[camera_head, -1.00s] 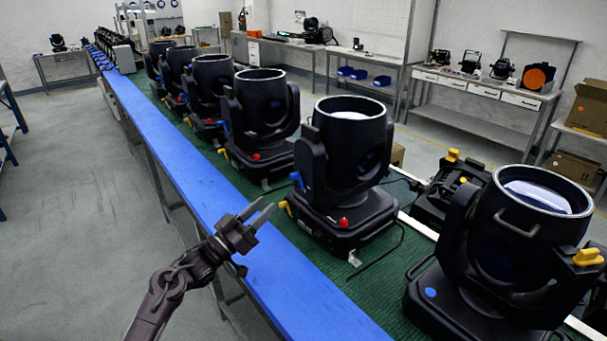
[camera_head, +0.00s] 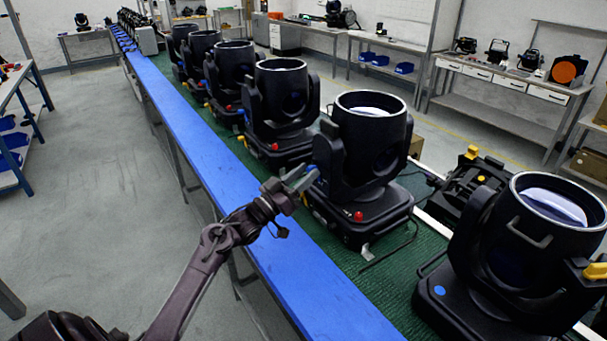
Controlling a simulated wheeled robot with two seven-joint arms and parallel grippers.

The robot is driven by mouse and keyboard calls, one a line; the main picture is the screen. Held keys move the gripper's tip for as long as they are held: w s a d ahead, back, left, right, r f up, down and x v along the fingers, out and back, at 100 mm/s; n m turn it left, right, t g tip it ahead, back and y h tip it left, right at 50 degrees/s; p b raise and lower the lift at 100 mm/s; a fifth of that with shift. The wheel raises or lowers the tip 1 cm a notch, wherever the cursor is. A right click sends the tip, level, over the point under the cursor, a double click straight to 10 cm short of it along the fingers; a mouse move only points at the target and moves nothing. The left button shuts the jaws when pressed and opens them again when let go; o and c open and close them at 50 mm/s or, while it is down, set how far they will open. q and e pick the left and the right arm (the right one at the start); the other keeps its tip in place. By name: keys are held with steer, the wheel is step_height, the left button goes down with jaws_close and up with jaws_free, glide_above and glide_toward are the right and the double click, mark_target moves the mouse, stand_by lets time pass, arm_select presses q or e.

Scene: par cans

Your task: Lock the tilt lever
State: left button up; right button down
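The nearest middle par can (camera_head: 367,140) is a black moving-head light with a wide open barrel on a yoke and base, standing upright on the green belt. Its small blue tilt lever (camera_head: 313,169) is on the yoke's left side, partly hidden by my gripper. My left gripper (camera_head: 304,179) comes from the lower left with its two grey fingers slightly apart at the lever. Whether they touch it cannot be told. A red knob (camera_head: 358,216) is on the base. My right gripper is not in view.
Another par can (camera_head: 520,245) with a yellow lever (camera_head: 595,270) stands at the right. More par cans (camera_head: 281,105) line the belt behind. A blue rail (camera_head: 290,270) runs along the belt's near edge. A black device (camera_head: 468,183) with yellow parts lies behind.

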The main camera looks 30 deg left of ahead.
arm_select(q)
steer(key=c, duration=0.7)
jaws_close()
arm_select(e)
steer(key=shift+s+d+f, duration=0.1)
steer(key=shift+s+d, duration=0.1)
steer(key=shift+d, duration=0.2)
